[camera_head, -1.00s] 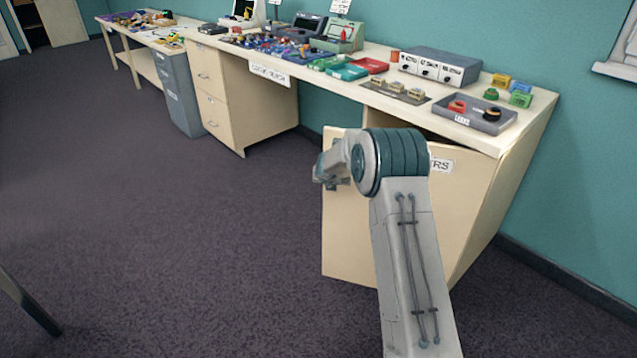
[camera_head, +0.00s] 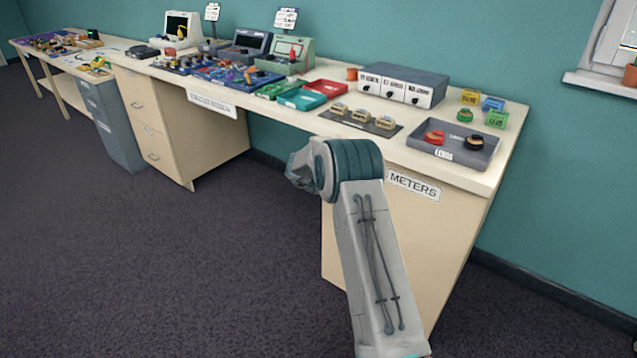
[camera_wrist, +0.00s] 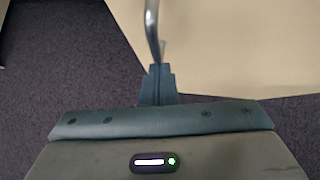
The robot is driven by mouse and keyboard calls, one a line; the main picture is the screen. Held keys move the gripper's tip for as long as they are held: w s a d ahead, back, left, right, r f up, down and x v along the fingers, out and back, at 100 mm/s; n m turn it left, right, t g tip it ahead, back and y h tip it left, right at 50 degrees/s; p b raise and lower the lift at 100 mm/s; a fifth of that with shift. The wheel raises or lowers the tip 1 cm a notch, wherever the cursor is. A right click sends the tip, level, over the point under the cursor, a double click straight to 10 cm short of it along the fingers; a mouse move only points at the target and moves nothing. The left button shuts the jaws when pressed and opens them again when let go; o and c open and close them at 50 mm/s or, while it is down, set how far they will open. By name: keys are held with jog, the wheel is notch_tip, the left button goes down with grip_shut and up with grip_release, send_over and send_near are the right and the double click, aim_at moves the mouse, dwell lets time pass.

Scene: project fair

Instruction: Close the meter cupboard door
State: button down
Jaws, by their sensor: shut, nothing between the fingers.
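The meter cupboard's cream door (camera_head: 437,245) is under the right end of the long counter and carries a METERS label (camera_head: 414,185). It looks flush or nearly flush under the counter edge, with no dark opening showing; my arm covers part of it. In the wrist view the cream panel (camera_wrist: 230,45) fills the upper right. A bent metal bar, looking like its handle (camera_wrist: 152,25), runs down to my fingertips. My gripper (camera_wrist: 157,72) is shut and empty at the bar's lower end; I cannot tell whether they touch. In the head view my gripper is hidden behind my arm.
The counter (camera_head: 325,128) holds a grey meter box (camera_head: 403,85), a dark tray (camera_head: 480,152) and several small devices. A drawer unit (camera_head: 185,130) and grey bin (camera_head: 112,125) stand to the left. Dark carpet (camera_head: 200,270) in front is clear.

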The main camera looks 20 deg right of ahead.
jog(key=shift+w+d+r, duration=0.35)
jog(key=shift+d+r, duration=0.15)
jog(key=s+a+r, duration=0.6)
jog(key=s+a, duration=0.2)
jog(key=s, duration=0.1)
jog(key=s+a+r+n+t+y+p, duration=0.1)
jog(key=a+r+n+t+y+p, duration=0.15)
jog(key=r+n, duration=0.45)
jog(key=a+r+n+t+y+p, duration=0.1)
jog(key=a+r+n+t, duration=0.3)
jog(key=r, duration=0.6)
jog(key=s+a+r+n+g+y+p, duration=0.2)
jog(key=s+r+n+y+p, duration=0.2)
jog(key=s+r+n, duration=0.6)
jog(key=s+d+f+n+g+p, duration=0.1)
jog(key=s+d+n+g+p, duration=0.2)
jog(key=s+n, duration=0.8)
jog(key=s+d+f+n+g+h+p, duration=0.1)
jog(key=s+n+g+p, duration=0.3)
jog(key=s+n, duration=0.8)
jog(key=s+d+g, duration=0.1)
jog(key=s, duration=0.6)
jog(key=shift+s+d, duration=0.35)
jog(key=shift+d, duration=0.05)
